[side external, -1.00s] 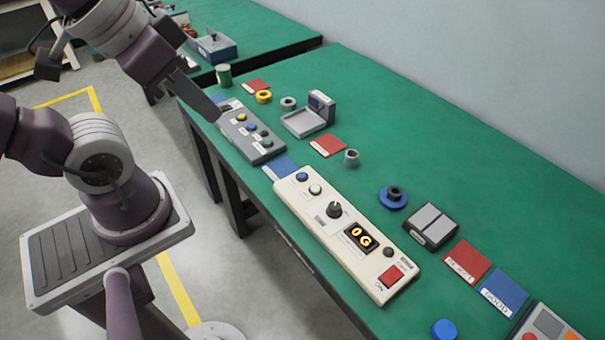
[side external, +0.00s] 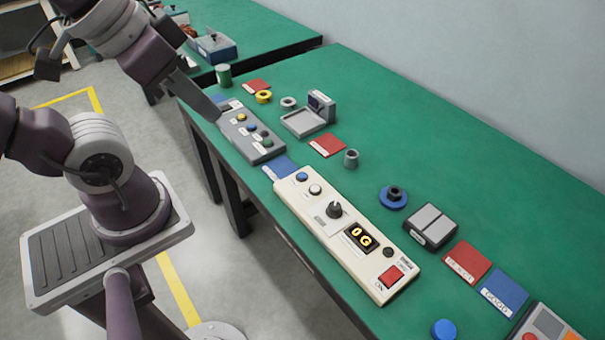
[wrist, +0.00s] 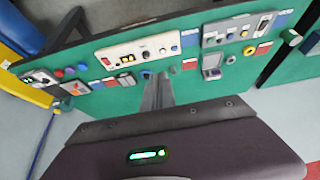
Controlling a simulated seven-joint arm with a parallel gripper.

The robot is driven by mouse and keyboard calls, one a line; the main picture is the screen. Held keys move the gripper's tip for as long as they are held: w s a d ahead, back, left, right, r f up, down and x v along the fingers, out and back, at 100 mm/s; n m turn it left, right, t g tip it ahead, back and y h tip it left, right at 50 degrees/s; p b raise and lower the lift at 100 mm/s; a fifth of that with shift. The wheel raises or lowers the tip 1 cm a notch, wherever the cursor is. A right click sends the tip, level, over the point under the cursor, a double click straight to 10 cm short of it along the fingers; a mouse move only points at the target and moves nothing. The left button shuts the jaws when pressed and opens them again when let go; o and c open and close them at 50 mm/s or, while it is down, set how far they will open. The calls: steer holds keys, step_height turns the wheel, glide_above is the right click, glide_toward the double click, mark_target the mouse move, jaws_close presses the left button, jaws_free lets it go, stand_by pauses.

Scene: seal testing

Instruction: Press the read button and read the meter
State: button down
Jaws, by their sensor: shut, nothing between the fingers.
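The cream panel (side external: 302,203) lies on the green bench. Its lit meter display (side external: 361,238) reads what looks like "0G". It carries a blue button (side external: 302,177), a white button (side external: 315,190), a dark knob (side external: 334,210), a small dark button (side external: 388,252) and a red switch (side external: 391,275) by the word ON. I cannot make out which button is labelled read. My gripper (side external: 216,113) is shut and empty at the far-left end of a grey button panel (side external: 264,157); I cannot tell whether it touches. The wrist view shows the gripper (wrist: 157,76) and the cream panel (wrist: 122,46).
Around the panels lie red cards (side external: 327,145), a blue card (side external: 503,291), a grey scale-like tray (side external: 304,124), a blue disc with a dark ring (side external: 393,197), a grey two-pad block (side external: 431,226) and a blue knob (side external: 444,329). The bench's right rear is clear.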

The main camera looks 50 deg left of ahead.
steer(key=w+a+f+t+y, duration=0.1)
steer(key=w+a+f+t, duration=0.1)
steer(key=w+a, duration=0.65)
steer(key=w+a+f+t+y, duration=0.15)
steer(key=w+a, duration=0.25)
steer(key=w, duration=0.9)
steer(key=g+h, duration=0.3)
steer(key=h, duration=0.7)
glide_above(298, 174)
step_height(298, 174, down, 16)
steer(key=shift+s+r+m+y, duration=0.1)
steer(key=shift+m+y, duration=0.15)
steer(key=shift+m, duration=0.05)
steer(key=shift+f, duration=4.4)
steer(key=shift+f, duration=0.1)
